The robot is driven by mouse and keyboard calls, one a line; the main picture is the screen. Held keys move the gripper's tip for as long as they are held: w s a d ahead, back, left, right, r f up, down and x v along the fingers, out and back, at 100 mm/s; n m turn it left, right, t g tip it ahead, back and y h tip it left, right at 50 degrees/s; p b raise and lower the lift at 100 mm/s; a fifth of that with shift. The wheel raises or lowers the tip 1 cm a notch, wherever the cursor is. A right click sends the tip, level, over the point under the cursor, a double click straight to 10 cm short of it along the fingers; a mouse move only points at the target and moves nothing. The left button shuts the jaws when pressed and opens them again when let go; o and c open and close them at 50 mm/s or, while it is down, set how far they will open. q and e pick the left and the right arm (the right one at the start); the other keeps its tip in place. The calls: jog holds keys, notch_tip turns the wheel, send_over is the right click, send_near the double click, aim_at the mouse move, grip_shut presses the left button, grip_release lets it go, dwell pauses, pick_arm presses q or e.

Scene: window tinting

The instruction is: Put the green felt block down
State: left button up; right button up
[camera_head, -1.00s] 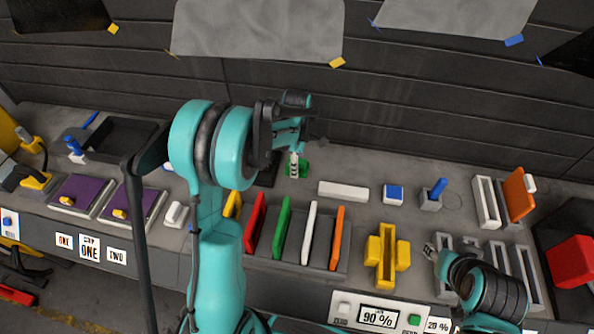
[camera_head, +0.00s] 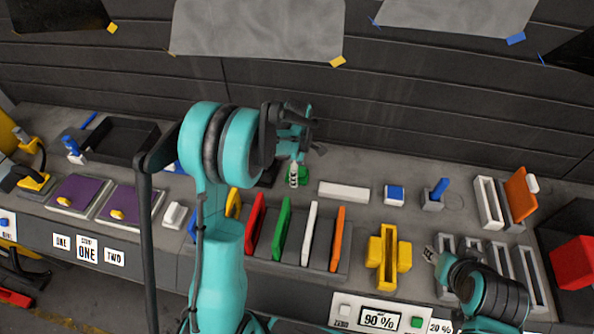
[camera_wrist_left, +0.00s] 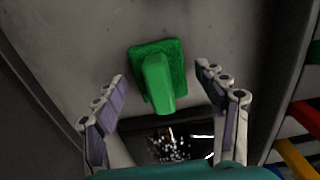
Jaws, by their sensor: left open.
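The green felt block (camera_wrist_left: 158,76) has a flat square base and a raised grip, and sits on the grey bench in the left wrist view. In the head view a small part of the green block (camera_head: 303,174) shows behind my left gripper's fingers. My left gripper (camera_wrist_left: 165,95) is open, with one finger on each side of the block and a gap to both. In the head view my left gripper (camera_head: 296,172) is at the back middle of the bench. My right arm shows at the lower right, and its gripper (camera_head: 430,254) is small and partly hidden.
A white bar (camera_head: 343,191) and a blue block (camera_head: 394,195) lie right of the left gripper. A rack of coloured cards (camera_head: 283,228) stands in front. A yellow holder (camera_head: 388,258) is further right. A dark glossy panel (camera_wrist_left: 180,142) lies beside the green block.

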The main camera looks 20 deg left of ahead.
pick_arm(q)
jog(key=shift+r, duration=0.2)
notch_tip(320, 180, up, 12)
jog(key=f+p, duration=0.1)
jog(key=p, duration=0.2)
jog(key=s+d+r+m+t, duration=0.3)
jog(key=s+d+r+m, duration=0.2)
jog(key=s+r+m, duration=0.4)
jog(key=s+d+m+t, duration=0.1)
jog(key=s+m+t, duration=0.1)
jog(key=s+m, duration=0.3)
jog(key=s+d+f+m+t, duration=0.1)
jog(key=s+m+t, duration=0.1)
jog(key=s+m, duration=0.4)
jog(key=shift+d+f, duration=0.3)
jog(key=shift+s, duration=0.1)
